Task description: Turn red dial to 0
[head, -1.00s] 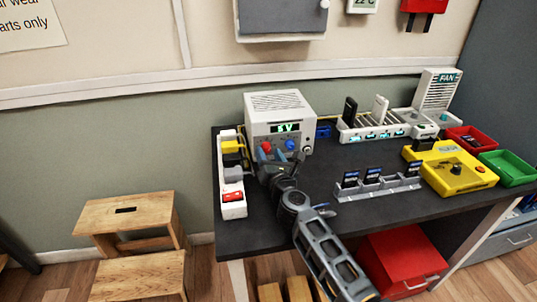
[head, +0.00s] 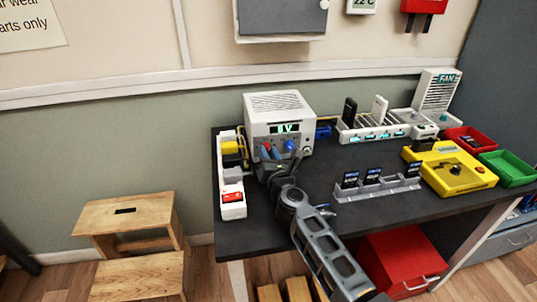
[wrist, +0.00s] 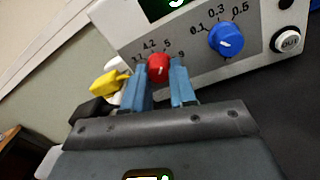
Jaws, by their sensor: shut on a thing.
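The red dial (wrist: 158,66) is on the front of a white power supply (head: 283,112), left of a blue dial (wrist: 226,40). Printed numbers, including 4.2, 5 and 9, run around its upper side. My gripper (wrist: 161,80) is shut on the red dial, one blue finger on each side. In the head view, the red dial (head: 265,147) is partly covered by my gripper (head: 269,153). The green display (head: 284,128) seems to read 1V. I cannot make out the dial's pointer, and no 0 mark is readable.
A white power strip (head: 232,190) with a red switch stands left of my gripper. An OUT button (wrist: 290,41) is at the panel's right. A grey card rack (head: 376,188) and a yellow box (head: 462,178) are farther right. Dark table (head: 330,175) is clear between.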

